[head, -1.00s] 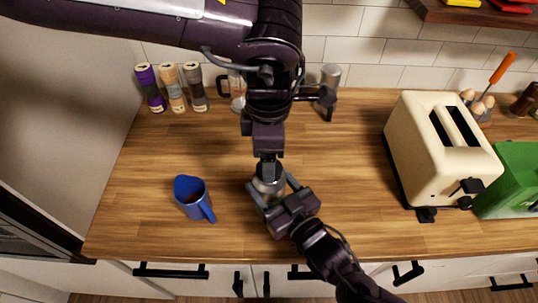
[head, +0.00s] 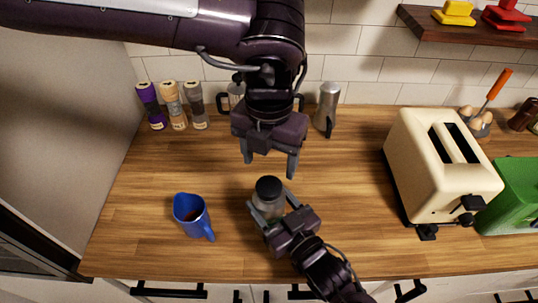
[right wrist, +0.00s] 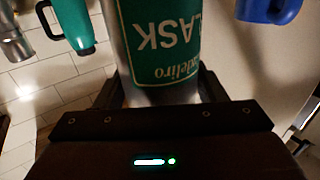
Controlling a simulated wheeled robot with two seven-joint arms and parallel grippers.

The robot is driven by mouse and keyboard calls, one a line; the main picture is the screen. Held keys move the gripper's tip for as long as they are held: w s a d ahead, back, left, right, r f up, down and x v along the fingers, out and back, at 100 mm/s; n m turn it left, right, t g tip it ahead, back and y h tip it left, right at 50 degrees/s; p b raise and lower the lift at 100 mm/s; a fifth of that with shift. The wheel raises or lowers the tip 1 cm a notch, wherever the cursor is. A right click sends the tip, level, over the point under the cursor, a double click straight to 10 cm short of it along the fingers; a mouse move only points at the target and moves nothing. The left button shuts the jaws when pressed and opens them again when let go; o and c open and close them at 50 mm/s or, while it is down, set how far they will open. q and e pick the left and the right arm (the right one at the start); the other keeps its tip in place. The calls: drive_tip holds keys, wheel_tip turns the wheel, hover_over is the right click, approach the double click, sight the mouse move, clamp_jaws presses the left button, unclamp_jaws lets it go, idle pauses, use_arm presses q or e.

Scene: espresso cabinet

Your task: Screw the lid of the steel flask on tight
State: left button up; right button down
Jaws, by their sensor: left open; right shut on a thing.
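The steel flask (head: 267,205) stands upright on the wooden counter in the head view, with its dark lid (head: 269,187) on top. How tightly the lid sits cannot be told. My right gripper (head: 268,215) is shut around the flask's body from the front right. The right wrist view shows the flask (right wrist: 165,45) between the fingers, with a green label reading upside down. My left gripper (head: 269,166) is open and empty, pointing down above and just behind the lid, apart from it.
A blue mug (head: 192,214) stands left of the flask. A cream toaster (head: 436,165) and a green box (head: 512,195) are at the right. Several jars (head: 172,105), a glass pot (head: 234,94) and a steel jug (head: 327,108) stand along the back wall.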

sight(269, 185)
use_arm(q)
drive_tip(key=shift+n, duration=0.3)
drive_tip(key=shift+f, duration=3.95)
drive_tip(key=c, duration=1)
drive_tip(key=shift+m, duration=0.8)
drive_tip(key=o, duration=1.2)
drive_tip(key=shift+c, duration=0.2)
